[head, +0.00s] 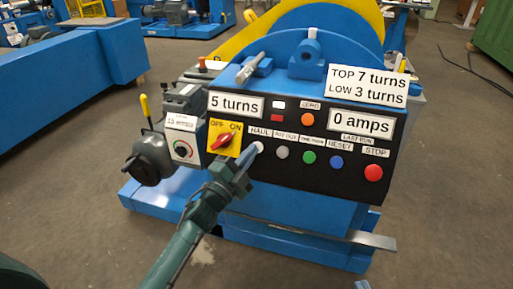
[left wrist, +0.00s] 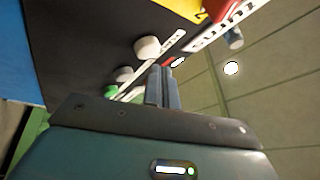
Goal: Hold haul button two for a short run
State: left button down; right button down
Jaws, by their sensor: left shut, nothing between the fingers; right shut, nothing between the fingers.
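The black control panel (head: 310,180) has a row of buttons. The white button labelled HAUL (head: 260,146) is at its left; it also shows in the left wrist view (left wrist: 147,47). No button here visibly reads "two". My left gripper (head: 252,156) is shut and empty, its fingertips right at the HAUL button in the head view. In the left wrist view the fingertips (left wrist: 162,72) appear beside the button; contact cannot be told. The displays read 5 turns (head: 236,105) and 0 amps (head: 361,123). My right gripper (head: 362,285) barely shows at the bottom edge, shut.
Grey (head: 282,152), green (head: 309,157), blue (head: 336,162) and red STOP (head: 373,172) buttons lie to the right. A red OFF/ON switch (head: 222,142) sits left of HAUL. A sign (head: 366,86) reads TOP 7 turns, LOW 3 turns. The floor in front is open.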

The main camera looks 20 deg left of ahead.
dwell(0.6)
pick_arm(q)
jog(key=shift+w+f+b, duration=0.2)
jog(key=shift+w+b, duration=0.1)
jog(key=shift+w, duration=0.05)
